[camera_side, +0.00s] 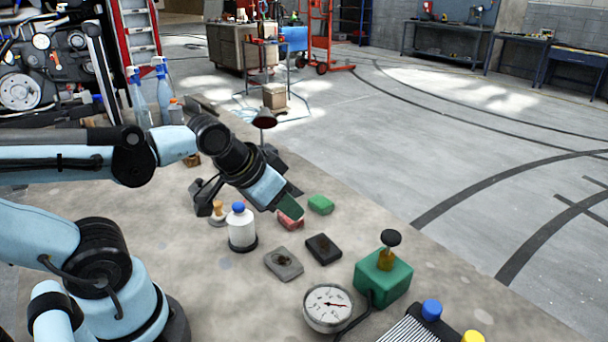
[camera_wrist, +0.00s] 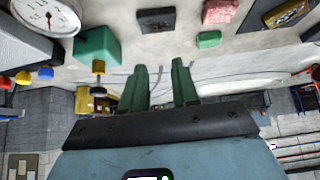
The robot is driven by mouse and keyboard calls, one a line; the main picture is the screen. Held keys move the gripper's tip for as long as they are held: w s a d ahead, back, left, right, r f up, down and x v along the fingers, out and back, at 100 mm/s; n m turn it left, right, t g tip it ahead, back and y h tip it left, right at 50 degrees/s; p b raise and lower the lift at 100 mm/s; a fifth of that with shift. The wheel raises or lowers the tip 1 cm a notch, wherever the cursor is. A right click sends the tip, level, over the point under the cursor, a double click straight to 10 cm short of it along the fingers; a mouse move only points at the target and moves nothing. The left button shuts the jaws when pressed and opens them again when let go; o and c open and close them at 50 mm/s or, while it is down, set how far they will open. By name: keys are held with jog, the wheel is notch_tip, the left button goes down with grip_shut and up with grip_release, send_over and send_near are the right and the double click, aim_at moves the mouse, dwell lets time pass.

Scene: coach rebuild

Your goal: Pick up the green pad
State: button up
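The green pad (camera_side: 321,204) is a small block lying flat on the speckled worktop, near its far edge in the side view. It also shows in the wrist view (camera_wrist: 209,39), above and right of the fingertips. My gripper (camera_side: 290,203) hangs above the worktop, to the left of the green pad in the side view. In the wrist view its two green fingers (camera_wrist: 160,66) are apart, with nothing between them. A red pad (camera_side: 291,222) lies close by, partly hidden by my gripper in the side view.
A black pad (camera_side: 323,249) and a grey pad (camera_side: 284,263) lie nearer. A green box with a black knob (camera_side: 384,277), a gauge (camera_side: 327,307) and a white bottle (camera_side: 241,230) stand around them. The worktop right of the green pad is clear up to its edge.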

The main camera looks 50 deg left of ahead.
jog(key=o, duration=1.1)
jog(key=w+a+r+g, duration=0.2)
jog(key=w+r, duration=0.1)
jog(key=w, duration=0.2)
jog(key=g, duration=0.5)
send_over(323, 200)
notch_tip(323, 200, down, 4)
jog(key=shift+n, duration=0.3)
jog(key=f, duration=0.6)
jog(key=shift+s+a+f, duration=0.2)
jog(key=shift+a+f, duration=0.05)
jog(key=shift+f, duration=0.1)
jog(key=shift+w+d+f, duration=0.1)
jog(key=shift+f, duration=1.25)
jog(key=shift+w+d+f, duration=0.1)
jog(key=shift+f, duration=1.25)
